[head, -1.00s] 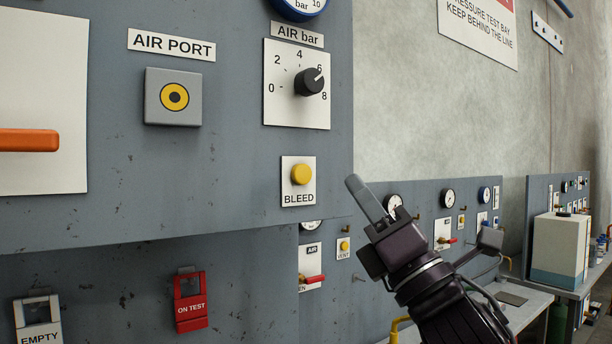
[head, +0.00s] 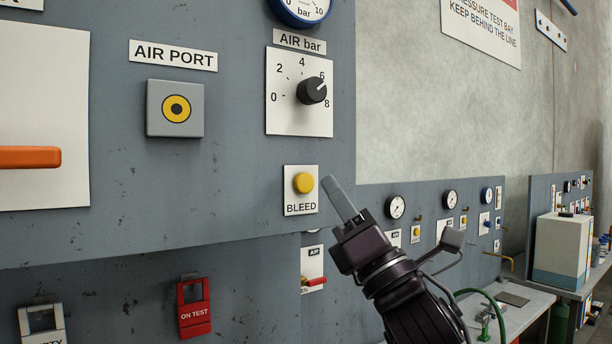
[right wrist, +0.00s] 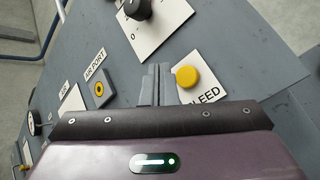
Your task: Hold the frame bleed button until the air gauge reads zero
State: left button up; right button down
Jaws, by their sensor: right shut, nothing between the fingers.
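The yellow bleed button (head: 303,183) sits on a white plate marked BLEED on the grey panel. It also shows in the right wrist view (right wrist: 187,77). My right gripper (head: 338,197) is shut and empty. Its fingertips are just right of the bleed plate in the head view, and beside the button in the right wrist view; I see no contact with the button. The air gauge (head: 301,10) is cut off by the top edge of the head view, and its needle cannot be read. My left gripper is not in view.
The AIR bar knob (head: 312,91) is above the button, and the AIR PORT block (head: 175,108) is to its left. A red ON TEST tag (head: 194,308) hangs below. An orange handle (head: 30,157) sticks out at far left. Further panels and a bench (head: 515,302) stand at right.

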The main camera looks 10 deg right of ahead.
aim_at(305, 175)
jog(key=w, duration=0.1)
jog(key=w+a, duration=0.1)
jog(key=w, duration=0.1)
jog(key=shift+w, duration=0.1)
jog(key=shift+w+a, duration=0.1)
dwell(2.0)
jog(key=shift+w+a, duration=0.15)
jog(key=shift+w, duration=0.15)
jog(key=shift+w+a+b, duration=0.1)
jog(key=shift+w+b, duration=0.25)
jog(key=shift+w, duration=0.1)
dwell(2.3)
jog(key=shift+s+d+b, duration=0.3)
jog(key=shift+s+b, duration=0.2)
jog(key=shift+s, duration=0.35)
